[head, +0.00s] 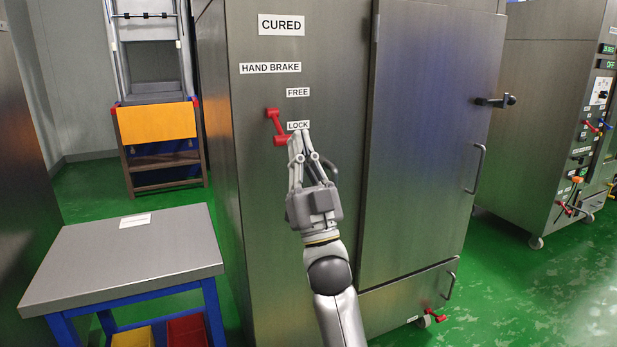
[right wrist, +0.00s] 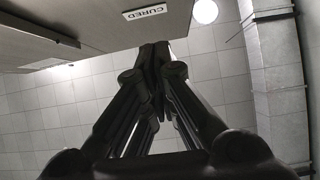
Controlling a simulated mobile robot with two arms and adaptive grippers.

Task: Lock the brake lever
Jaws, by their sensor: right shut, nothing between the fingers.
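The red brake lever (head: 274,122) is on the steel cabinet front, under the HAND BRAKE label (head: 270,68). One red end is up and left, the other is lower, by the LOCK label (head: 298,125). The FREE label (head: 298,92) is above. My right gripper (head: 297,135) is shut with its fingertips at the lower red end, just under LOCK; I cannot tell whether they touch. In the right wrist view the shut fingers (right wrist: 155,60) show against the ceiling, with the CURED sign (right wrist: 146,12) above; the lever does not show there. My left gripper is not in view.
A steel-topped table (head: 125,250) with blue legs stands left of the cabinet. The cabinet door (head: 425,140) with its handle is right of my arm. A control cabinet (head: 545,120) stands at the far right. Green floor is open between the cabinets.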

